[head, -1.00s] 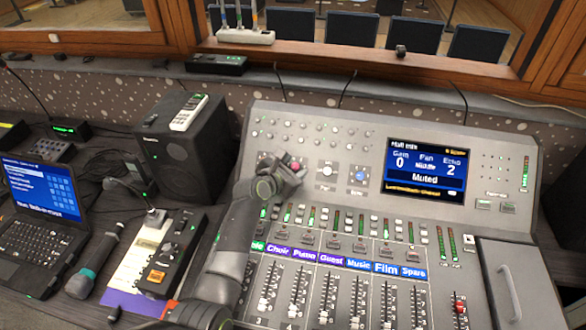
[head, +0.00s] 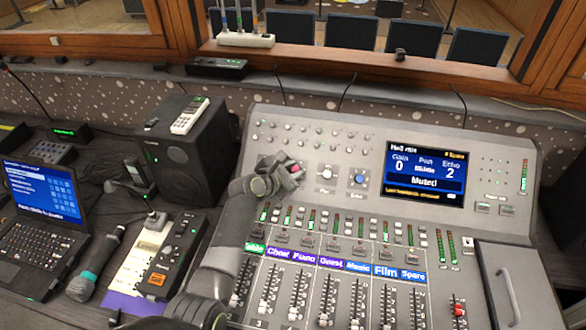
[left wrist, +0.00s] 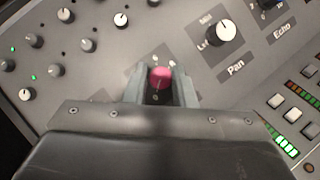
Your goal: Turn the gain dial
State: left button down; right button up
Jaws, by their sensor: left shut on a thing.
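The gain dial (left wrist: 160,77) is a small knob with a red-pink cap on the sloping face of the grey mixing console (head: 460,220). It also shows in the head view (head: 296,169), partly covered by my left gripper (head: 290,172). In the left wrist view the two fingers of my left gripper (left wrist: 159,84) stand on either side of the dial and are shut on it. The console screen (head: 425,172) reads Gain 0, Pan Middle, Echo 2 and Muted. My right gripper is not in view.
Right of the gain dial sit the white Pan knob (left wrist: 224,31) and the blue Echo knob (head: 360,179). Small knobs fill the panel above. Faders (head: 330,295) lie below. A black speaker (head: 185,150) and a laptop (head: 42,205) stand at the left.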

pick_arm(q)
jog(key=m+g+p, duration=0.1)
jog(key=m, duration=0.2)
jog(key=m+g, duration=0.2)
jog(key=m, duration=0.1)
jog(key=shift+w+r+h+p, duration=0.15)
jog(key=shift+h+p, duration=0.2)
jog(key=shift+h, duration=0.05)
jog(key=m+g, duration=0.1)
jog(key=m, duration=0.1)
jog(key=m+g+p, duration=0.1)
jog(key=m, duration=0.2)
jog(key=shift+g+y, duration=0.4)
jog(key=m, duration=0.2)
jog(key=m+g+y, duration=0.1)
jog(key=shift+w+d+m+g, duration=0.1)
jog(key=shift+m+g, duration=0.2)
jog(key=shift+m, duration=0.1)
jog(key=shift+m+g+y+b, duration=0.6)
jog(key=shift+m+y, duration=0.6)
jog(key=shift+m, duration=0.8)
jog(key=shift+r, duration=0.1)
jog(key=c, duration=1.2)
grip_release()
jog(key=shift+r, duration=0.1)
